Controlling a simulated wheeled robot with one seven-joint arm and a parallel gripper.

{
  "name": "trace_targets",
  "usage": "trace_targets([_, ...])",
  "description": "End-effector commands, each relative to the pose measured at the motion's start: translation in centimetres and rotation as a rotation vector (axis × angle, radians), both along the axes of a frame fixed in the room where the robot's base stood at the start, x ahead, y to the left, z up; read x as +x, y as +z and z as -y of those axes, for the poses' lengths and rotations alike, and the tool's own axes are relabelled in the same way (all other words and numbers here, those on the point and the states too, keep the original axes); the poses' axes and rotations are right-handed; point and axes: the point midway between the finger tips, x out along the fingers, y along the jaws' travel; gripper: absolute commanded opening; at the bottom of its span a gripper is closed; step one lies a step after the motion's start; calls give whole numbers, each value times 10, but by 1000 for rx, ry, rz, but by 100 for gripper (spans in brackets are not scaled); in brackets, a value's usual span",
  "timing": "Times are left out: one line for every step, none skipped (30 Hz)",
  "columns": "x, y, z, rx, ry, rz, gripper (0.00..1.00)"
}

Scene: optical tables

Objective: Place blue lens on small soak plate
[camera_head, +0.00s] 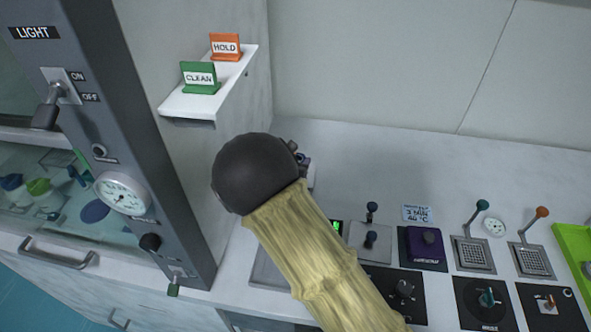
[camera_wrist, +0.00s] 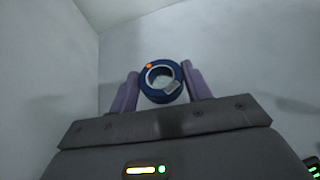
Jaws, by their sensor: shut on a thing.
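In the wrist view, my gripper (camera_wrist: 160,71) has its two purple fingers closed on either side of the blue lens (camera_wrist: 154,95). The lens is a dark blue ring with a pale centre, an orange dot and a small grey tab. In the head view, my dark round wrist hides most of the gripper and the lens, above the counter near the cabinet's right side. A small purple plate (camera_head: 409,256) with a dark knob lies on the counter to the right, below a card reading 3 min 40 °C. I cannot tell whether this is the small soak plate.
A white shelf (camera_head: 226,92) holds the green CLEAN sign (camera_head: 200,79) and orange HOLD sign (camera_head: 225,47). Grated plates with levers (camera_head: 473,255) and black knob panels (camera_head: 405,313) fill the right front. A green tray (camera_head: 572,240) is at far right. The counter's back strip (camera_head: 420,165) is clear.

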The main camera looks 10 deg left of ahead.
Motion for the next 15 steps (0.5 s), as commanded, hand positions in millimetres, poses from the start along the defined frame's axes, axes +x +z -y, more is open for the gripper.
trace_targets([0, -4, 1, -2, -1, -1, 25])
trace_targets([0, -7, 1, -2, -1, -1, 25])
trace_targets([0, -12, 1, -4, -2, -2, 25])
trace_targets([0, -16, 1, -5, -1, -2, 25])
trace_targets([0, -21, 1, -5, -1, -2, 25])
trace_targets([0, -27, 1, -6, -1, -2, 25])
trace_targets([0, -30, 1, -4, -2, -2, 25])
trace_targets([0, -33, 1, -2, -1, -1, 25])
trace_targets([0, -36, 1, -2, -1, -1, 25])
trace_targets([0, -37, 1, -2, -1, -1, 25])
trace_targets([0, -37, 1, 0, -1, 0, 25])
trace_targets([0, -37, 1, 1, -1, 0, 25])
trace_targets([0, -37, 1, 1, -1, 0, 25])
trace_targets([0, -37, 1, 1, -1, 0, 25])
trace_targets([0, -37, 1, 1, -1, 0, 25])
